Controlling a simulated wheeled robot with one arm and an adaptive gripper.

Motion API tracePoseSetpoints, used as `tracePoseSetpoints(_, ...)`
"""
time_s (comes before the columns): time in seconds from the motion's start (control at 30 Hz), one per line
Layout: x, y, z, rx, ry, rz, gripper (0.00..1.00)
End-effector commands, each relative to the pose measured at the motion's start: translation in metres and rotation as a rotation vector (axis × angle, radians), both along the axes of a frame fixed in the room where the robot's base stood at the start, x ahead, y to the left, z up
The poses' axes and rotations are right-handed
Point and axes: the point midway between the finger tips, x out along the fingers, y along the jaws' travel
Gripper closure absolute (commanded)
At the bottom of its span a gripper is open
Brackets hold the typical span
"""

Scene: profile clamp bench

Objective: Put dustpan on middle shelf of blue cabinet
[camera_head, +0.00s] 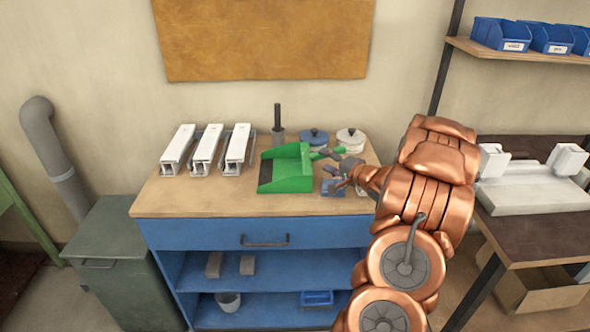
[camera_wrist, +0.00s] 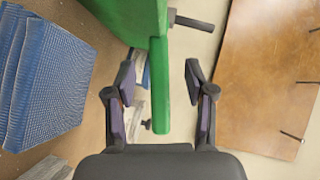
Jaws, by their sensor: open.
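The green dustpan (camera_head: 287,172) lies on the wooden top of the blue cabinet (camera_head: 210,235), its handle pointing right. In the wrist view the dustpan (camera_wrist: 135,15) fills the upper middle, and its green handle (camera_wrist: 159,85) extends down between my open fingers. My gripper (camera_wrist: 159,80) has visible gaps on both sides of the handle. In the head view my gripper (camera_head: 338,180) is at the right part of the top, partly hidden by my arm. The cabinet's middle shelf (camera_head: 300,270) is open below the drawer and holds two grey-brown blocks (camera_head: 214,265) at its left.
The lower shelf holds a bucket (camera_head: 228,301) and blue bin (camera_head: 317,298). The middle shelf's centre looks clear; my arm hides its right end.

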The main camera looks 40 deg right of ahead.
Motion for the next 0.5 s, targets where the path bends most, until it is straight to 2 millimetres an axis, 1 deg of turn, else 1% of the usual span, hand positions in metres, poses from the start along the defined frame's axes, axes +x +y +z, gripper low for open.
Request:
tracePoseSetpoints(0.3,0.037,-0.002,-0.006,-0.002,-0.002,0.003,0.46)
tracePoseSetpoints(0.4,0.045,-0.002,-0.008,-0.001,-0.002,0.002,0.46)
tracePoseSetpoints(0.5,0.049,-0.003,-0.009,-0.001,-0.001,0.0,0.46)
